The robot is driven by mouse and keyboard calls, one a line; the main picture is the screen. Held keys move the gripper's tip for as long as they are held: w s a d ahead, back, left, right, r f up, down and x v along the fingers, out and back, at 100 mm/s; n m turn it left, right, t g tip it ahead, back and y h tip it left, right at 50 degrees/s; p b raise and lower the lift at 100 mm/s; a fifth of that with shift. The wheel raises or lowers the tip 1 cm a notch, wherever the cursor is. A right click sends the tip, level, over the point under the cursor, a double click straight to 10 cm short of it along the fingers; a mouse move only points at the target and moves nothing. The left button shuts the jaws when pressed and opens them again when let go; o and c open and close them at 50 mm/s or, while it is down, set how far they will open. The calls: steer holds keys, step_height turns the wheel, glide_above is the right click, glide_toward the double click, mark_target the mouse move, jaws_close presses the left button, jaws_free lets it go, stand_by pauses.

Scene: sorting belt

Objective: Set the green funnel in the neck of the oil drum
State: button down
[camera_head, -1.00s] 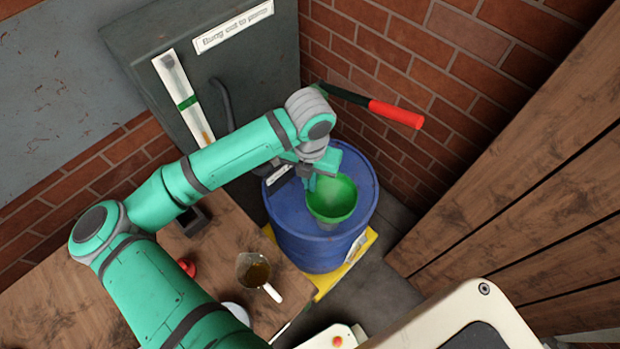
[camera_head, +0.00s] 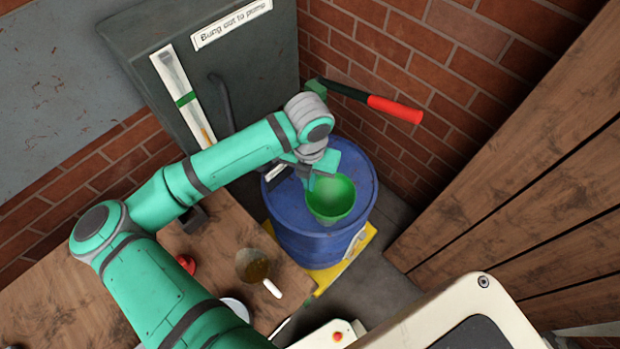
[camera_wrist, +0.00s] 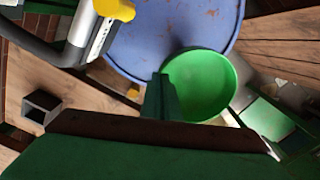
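The green funnel (camera_head: 331,199) is at my gripper (camera_head: 310,180), wide mouth up, over the front right part of the blue oil drum (camera_head: 300,238). My gripper is shut on the left side of the funnel's rim. In the wrist view, the funnel (camera_wrist: 203,84) lies beside a finger (camera_wrist: 160,97) and overlaps the near edge of the drum top (camera_wrist: 165,32). The funnel hides what is beneath it. I cannot make out the drum's neck, and the spout is hardly visible.
A grey cabinet (camera_head: 135,75) stands behind my arm. A wooden bench (camera_head: 215,245) at left holds a jug (camera_head: 254,266) and a red item (camera_head: 186,263). Plank wall (camera_head: 520,220) closes the right.

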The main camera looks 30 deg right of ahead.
steer(key=shift+f, duration=1.75)
stand_by(1.2)
steer(key=c, duration=1.9)
jaws_free()
steer(key=shift+w, duration=0.1)
steer(key=shift+c, duration=0.2)
steer(key=c, duration=0.5)
steer(key=shift+o, duration=0.2)
steer(key=shift+r, duration=4.05)
